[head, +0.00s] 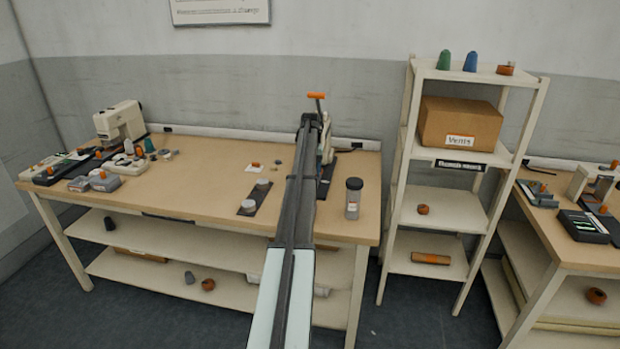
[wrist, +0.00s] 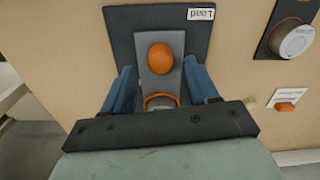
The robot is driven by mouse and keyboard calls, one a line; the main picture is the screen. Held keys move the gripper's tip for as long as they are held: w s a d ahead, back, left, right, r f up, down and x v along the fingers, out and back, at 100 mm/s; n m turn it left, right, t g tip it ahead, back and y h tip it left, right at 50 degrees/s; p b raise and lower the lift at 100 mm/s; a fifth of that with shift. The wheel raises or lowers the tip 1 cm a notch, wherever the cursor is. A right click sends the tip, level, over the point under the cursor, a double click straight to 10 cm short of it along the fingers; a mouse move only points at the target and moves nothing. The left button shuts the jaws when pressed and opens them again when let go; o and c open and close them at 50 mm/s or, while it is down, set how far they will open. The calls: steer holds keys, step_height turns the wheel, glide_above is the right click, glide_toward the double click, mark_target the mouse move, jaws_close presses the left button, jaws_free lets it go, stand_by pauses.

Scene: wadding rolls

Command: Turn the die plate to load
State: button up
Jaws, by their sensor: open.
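In the wrist view a grey plate (wrist: 158,82) with a round orange knob (wrist: 160,57) lies over a dark base (wrist: 120,22); it looks like the die plate. A white label reading "Load" (wrist: 200,14), upside down, sits at the base's upper right corner. My gripper (wrist: 161,86) is open, with one blue finger on each side of the grey plate and nothing visibly held. Contact cannot be told. An orange-rimmed round part (wrist: 161,102) shows between the fingers, partly hidden by my dark gripper bar. In the head view my arm mostly hides the press (head: 327,140) with its orange handle (head: 316,96).
A dark strip with light round pieces (head: 254,197) lies left of my arm, a dark-lidded jar (head: 353,200) right of it. An orange piece on a white card (wrist: 285,107) is nearby. A shelf rack (head: 440,205) stands right of the bench. Bare tabletop (head: 205,180) lies left.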

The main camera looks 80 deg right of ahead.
steer(key=shift+f, duration=1.6)
jaws_close()
